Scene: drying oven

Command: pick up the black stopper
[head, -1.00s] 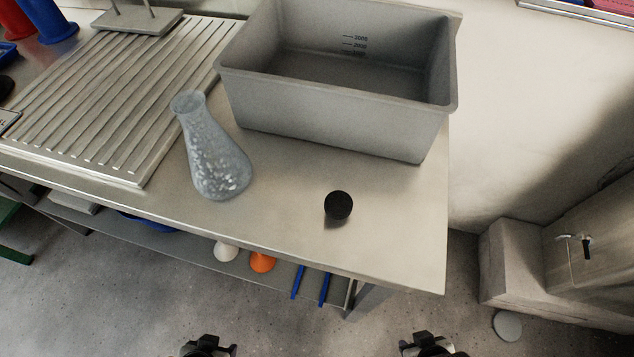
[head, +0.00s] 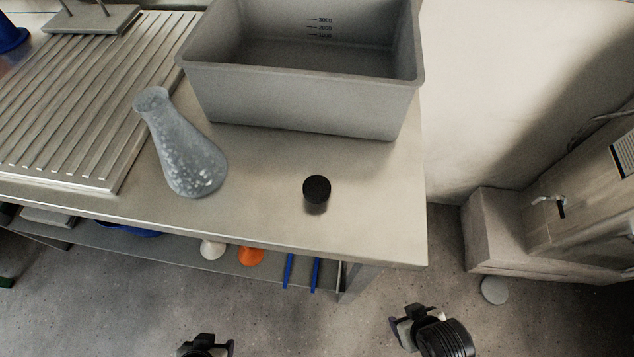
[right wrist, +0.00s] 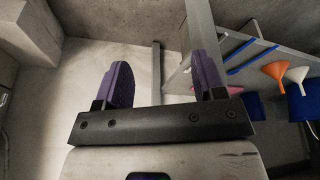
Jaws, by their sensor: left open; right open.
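The black stopper (head: 317,188) stands on the bench top near its front edge, right of the conical flask and in front of the grey tub. My right gripper (head: 400,318) is below and in front of the bench, to the right of the stopper and apart from it. In the right wrist view its two purple fingers (right wrist: 160,85) are spread with nothing between them. My left gripper (head: 207,345) is at the bottom of the head view, in front of the bench and away from the stopper; its fingers are only partly visible. The stopper does not show in the right wrist view.
A glass conical flask (head: 184,150) stands left of the stopper. A large grey tub (head: 300,98) is behind it, and a ribbed drainboard (head: 70,110) lies at left. The lower shelf holds an orange funnel (head: 250,256). Bench around the stopper is clear.

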